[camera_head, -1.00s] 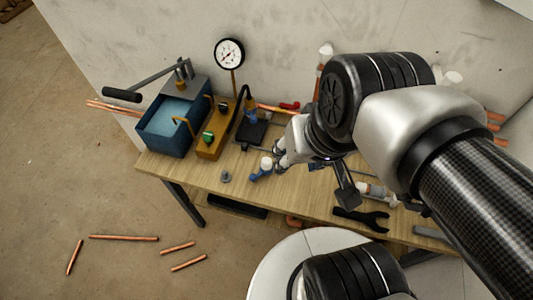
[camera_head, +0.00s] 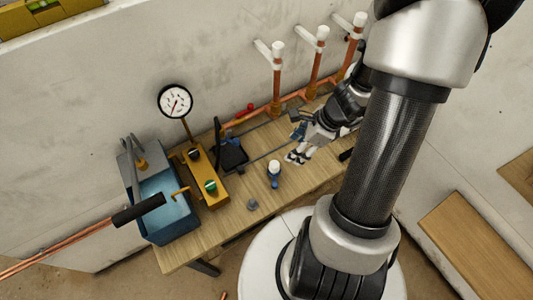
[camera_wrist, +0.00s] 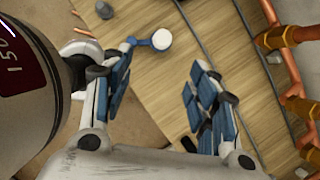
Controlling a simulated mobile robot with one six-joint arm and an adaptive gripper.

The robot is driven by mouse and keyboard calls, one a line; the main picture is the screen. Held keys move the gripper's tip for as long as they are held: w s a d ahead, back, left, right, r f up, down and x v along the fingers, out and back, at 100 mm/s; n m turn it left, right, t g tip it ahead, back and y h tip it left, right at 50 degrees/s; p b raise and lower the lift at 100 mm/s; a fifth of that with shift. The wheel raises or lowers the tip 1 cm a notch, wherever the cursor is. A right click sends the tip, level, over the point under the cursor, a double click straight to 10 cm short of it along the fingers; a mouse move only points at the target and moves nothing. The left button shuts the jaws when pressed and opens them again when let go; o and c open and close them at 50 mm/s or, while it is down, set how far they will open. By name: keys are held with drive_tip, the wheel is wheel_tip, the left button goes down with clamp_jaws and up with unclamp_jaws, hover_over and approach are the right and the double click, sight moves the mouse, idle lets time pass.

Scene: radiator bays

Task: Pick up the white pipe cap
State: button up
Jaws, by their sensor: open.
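A white round cap (camera_head: 274,165) sits on top of a small blue fitting (camera_head: 274,182) on the wooden workbench (camera_head: 238,218). In the wrist view the white cap (camera_wrist: 162,39) shows as a pale disc, with the blue fitting to its left, close to the left fingertip. My gripper (camera_head: 298,156) is open and empty, above the bench to the right of the cap. In the wrist view my gripper (camera_wrist: 162,80) has its blue-padded fingers spread apart, with bare wood between them. I cannot tell its exact height above the bench.
A blue water tub (camera_head: 165,207), a yellow-brown block (camera_head: 203,181) and a pressure gauge (camera_head: 175,101) stand left. A small grey part (camera_head: 252,204) lies near the front edge. Upright copper pipes (camera_head: 276,86) with white tops line the wall behind my gripper.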

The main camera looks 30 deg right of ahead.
drive_tip(key=b, duration=0.5)
approach(275, 164)
drive_tip(key=x, duration=0.4)
drive_tip(key=shift+s+f, duration=0.2)
drive_tip(key=shift+f, duration=0.3)
drive_tip(key=shift+w+b+x, duration=0.15)
drive_tip(key=shift+b+x, duration=0.75)
drive_tip(key=shift+x, duration=0.55)
drive_tip(key=shift+w+b+x, duration=0.1)
drive_tip(key=shift+b+x, duration=0.8)
drive_tip(key=shift+x, duration=0.6)
drive_tip(key=shift+r, duration=0.15)
drive_tip(key=shift+c, duration=0.6)
drive_tip(key=c, duration=0.8)
